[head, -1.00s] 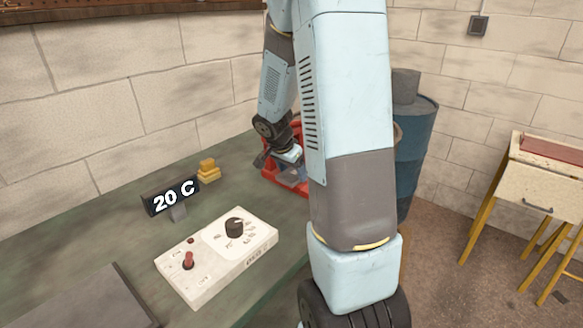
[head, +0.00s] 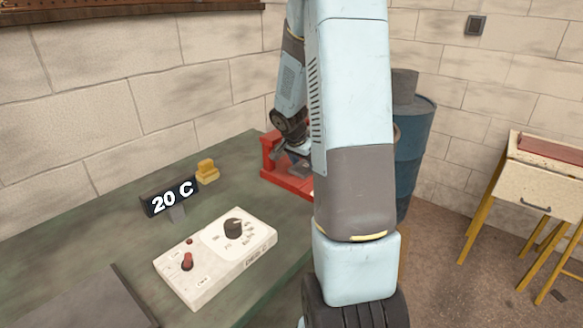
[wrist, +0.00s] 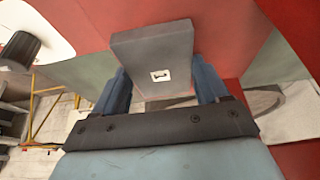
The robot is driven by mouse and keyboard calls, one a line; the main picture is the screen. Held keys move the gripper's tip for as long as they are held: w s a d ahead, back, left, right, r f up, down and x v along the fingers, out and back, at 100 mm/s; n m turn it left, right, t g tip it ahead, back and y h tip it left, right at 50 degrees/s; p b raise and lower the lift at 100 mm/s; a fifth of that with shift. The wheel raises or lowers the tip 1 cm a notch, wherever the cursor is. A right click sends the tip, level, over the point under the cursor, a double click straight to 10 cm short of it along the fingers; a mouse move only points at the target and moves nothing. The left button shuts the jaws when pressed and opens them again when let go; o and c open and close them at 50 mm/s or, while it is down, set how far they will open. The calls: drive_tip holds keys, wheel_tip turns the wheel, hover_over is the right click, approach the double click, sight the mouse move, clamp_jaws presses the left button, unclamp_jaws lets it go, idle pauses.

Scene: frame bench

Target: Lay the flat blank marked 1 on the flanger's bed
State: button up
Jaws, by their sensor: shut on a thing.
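My gripper (wrist: 165,78) is shut on a flat grey blank (wrist: 152,47) with a small white label whose mark looks like a 1 turned sideways. Its two blue fingers hold the blank's sides. In the head view my gripper (head: 294,152) is at the red frame (head: 288,184) on the far end of the bench, partly behind my arm. Red surfaces (wrist: 217,22) fill much of the wrist view around the blank. Whether the red frame is the flanger is not clear, and any contact between it and the blank cannot be told.
A control box (head: 215,258) with a knob and red switch, a 20 C display (head: 171,196) and a yellow block (head: 207,172) stand on the green bench (head: 110,225). A dark plate (head: 85,300) lies front left. A blue drum (head: 412,160) stands behind my arm.

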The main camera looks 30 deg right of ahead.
drive_tip(key=o, duration=1.3)
drive_tip(key=shift+f, duration=0.1)
drive_tip(key=shift+c, duration=0.2)
